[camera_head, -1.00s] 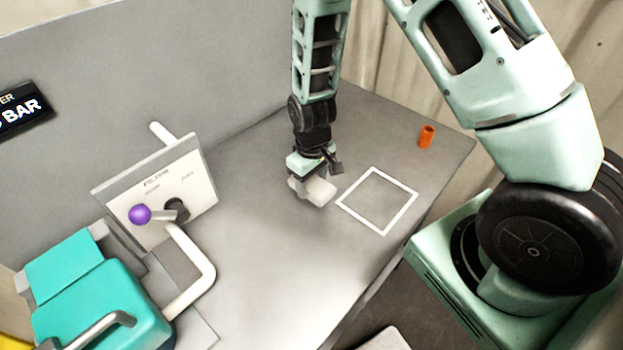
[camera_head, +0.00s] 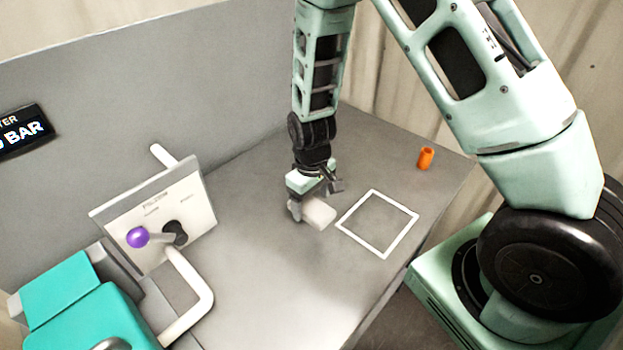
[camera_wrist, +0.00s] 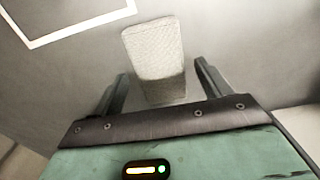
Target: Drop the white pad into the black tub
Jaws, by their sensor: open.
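The white pad (camera_head: 319,214) is a pale block on the grey tabletop, just left of the white square outline. My gripper (camera_head: 308,205) is low over the table at the pad, pointing down. In the wrist view the pad (camera_wrist: 155,50) has a rough, woven-looking face, and its near end lies between the two dark fingers of my gripper (camera_wrist: 161,74). The fingers are open, with a gap visible on each side of the pad. I see no black tub in either view.
A white square outline (camera_head: 345,222) is marked on the table, with an orange cylinder (camera_head: 425,159) beyond it. At left stand a white panel with a purple-knobbed lever (camera_head: 138,237), a bent white pipe (camera_head: 203,301) and a teal-topped unit (camera_head: 62,267).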

